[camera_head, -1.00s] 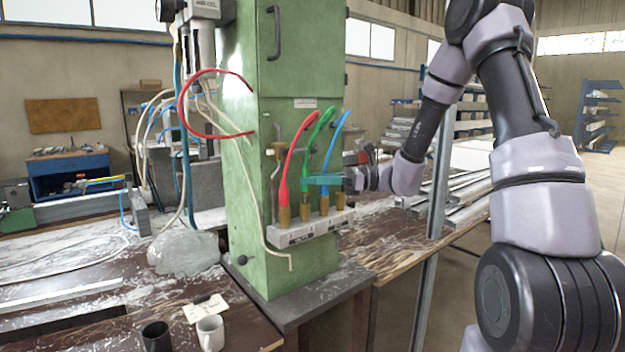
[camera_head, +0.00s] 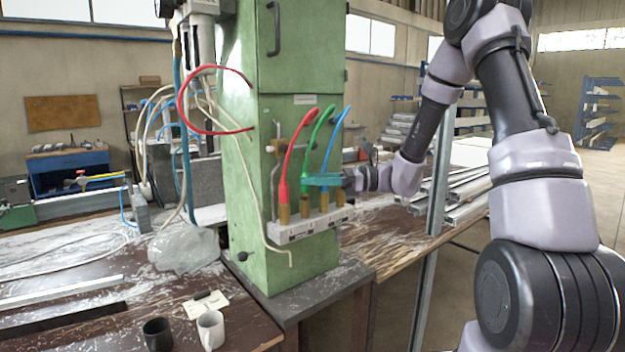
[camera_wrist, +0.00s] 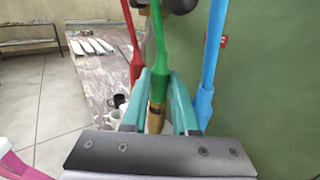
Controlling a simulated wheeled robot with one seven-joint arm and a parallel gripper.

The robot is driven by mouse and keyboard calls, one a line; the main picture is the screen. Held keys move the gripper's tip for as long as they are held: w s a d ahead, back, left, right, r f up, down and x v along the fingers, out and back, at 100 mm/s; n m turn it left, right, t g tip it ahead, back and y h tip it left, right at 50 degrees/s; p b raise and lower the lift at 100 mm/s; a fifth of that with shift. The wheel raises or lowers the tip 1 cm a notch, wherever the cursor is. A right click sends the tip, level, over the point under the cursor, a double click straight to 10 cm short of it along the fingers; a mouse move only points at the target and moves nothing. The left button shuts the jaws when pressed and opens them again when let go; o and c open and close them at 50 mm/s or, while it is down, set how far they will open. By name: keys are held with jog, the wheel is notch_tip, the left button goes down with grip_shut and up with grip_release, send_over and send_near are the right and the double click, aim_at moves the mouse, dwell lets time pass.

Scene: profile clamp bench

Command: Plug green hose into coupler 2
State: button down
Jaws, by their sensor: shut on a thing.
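The green hose (camera_head: 318,137) arches down the front of the green machine column to the second brass coupler from the left (camera_head: 305,207) on the pale coupler block (camera_head: 291,234). My gripper (camera_head: 312,180) has its teal fingers shut around the hose's lower end. In the wrist view, the green hose (camera_wrist: 158,78) stands nearly upright between the fingers (camera_wrist: 158,112), with a brass part (camera_wrist: 155,120) directly below it. The hose end lines up with the coupler, but I cannot tell how deep it sits. The fingers partly hide the couplers further right.
A red hose (camera_head: 289,150) stands at the leftmost coupler, close left of the green one. A blue hose (camera_head: 335,140) hangs close on the right. The column (camera_head: 300,75) is right behind. A white mug (camera_head: 211,330) and a dark mug (camera_head: 157,333) stand on the bench.

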jog(key=shift+f, duration=0.55)
dwell(0.4)
jog(key=c, duration=0.6)
grip_release()
jog(key=shift+d, duration=0.15)
jog(key=d, duration=0.8)
jog(key=shift+s+d, duration=0.15)
jog(key=shift+d, duration=0.2)
dwell(0.3)
jog(key=shift+r, duration=0.1)
